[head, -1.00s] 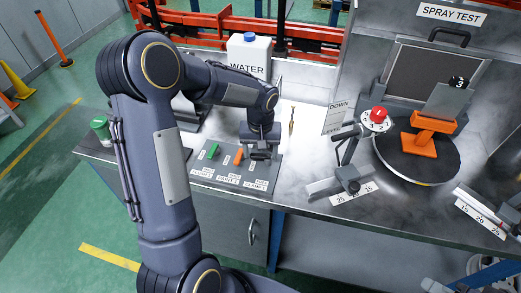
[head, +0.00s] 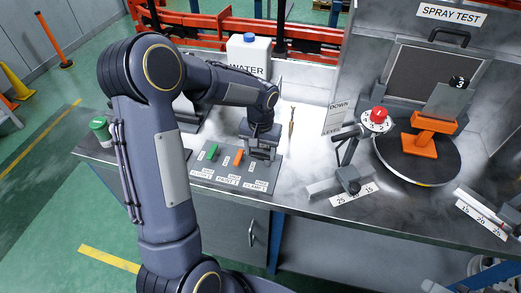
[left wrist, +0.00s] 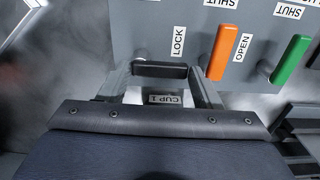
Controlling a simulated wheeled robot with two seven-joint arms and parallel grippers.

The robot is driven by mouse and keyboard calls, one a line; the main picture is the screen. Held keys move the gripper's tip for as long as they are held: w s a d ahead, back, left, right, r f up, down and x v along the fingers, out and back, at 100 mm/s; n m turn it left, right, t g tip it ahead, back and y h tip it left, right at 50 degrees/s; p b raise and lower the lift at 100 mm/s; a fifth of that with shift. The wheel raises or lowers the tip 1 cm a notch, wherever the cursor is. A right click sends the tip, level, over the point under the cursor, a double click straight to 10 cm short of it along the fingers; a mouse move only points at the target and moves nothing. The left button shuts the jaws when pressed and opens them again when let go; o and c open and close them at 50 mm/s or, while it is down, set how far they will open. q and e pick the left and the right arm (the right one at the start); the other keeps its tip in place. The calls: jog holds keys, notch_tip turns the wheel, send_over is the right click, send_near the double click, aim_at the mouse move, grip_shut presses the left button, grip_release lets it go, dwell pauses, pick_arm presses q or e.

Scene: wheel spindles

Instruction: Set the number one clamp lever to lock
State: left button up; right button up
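The lever panel (head: 205,177) lies on the bench with a green lever (head: 212,151), an orange lever (head: 238,157) and a dark lever at its right end. In the left wrist view the dark lever (left wrist: 160,70) lies crosswise between the fingers of my left gripper (left wrist: 165,82), with a finger near each end. The fingers are apart; I cannot tell whether they touch it. A LOCK label (left wrist: 178,42) is beside it, and a clamp label (left wrist: 163,100) shows between the fingers. In the head view my left gripper (head: 262,153) hides this lever. My right gripper is not in view.
A white water container (head: 248,55) stands behind my left forearm. To the right are a red-knobbed valve (head: 379,113), a round turntable (head: 400,170) with an orange part (head: 425,138), and scale plates. A green can (head: 100,128) stands at the left bench edge.

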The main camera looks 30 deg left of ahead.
aim_at(260, 155)
pick_arm(q)
jog(key=shift+o, duration=0.5)
jog(key=shift+r, duration=0.1)
notch_tip(260, 155, up, 7)
jog(key=shift+r, duration=0.35)
jog(key=s+d+r+t+h, duration=0.1)
jog(key=s+r+t, duration=0.15)
jog(key=s, duration=0.45)
jog(key=s+d+r+t+h, duration=0.1)
jog(key=s+r, duration=0.3)
jog(key=s, duration=0.3)
jog(key=s+d+f+m+t+h, duration=0.1)
jog(key=s+d, duration=0.3)
jog(key=s, duration=0.5)
jog(key=shift+s+d+f+t+h, duration=0.2)
jog(key=shift+f+t+h, duration=0.2)
jog(key=shift+t, duration=0.15)
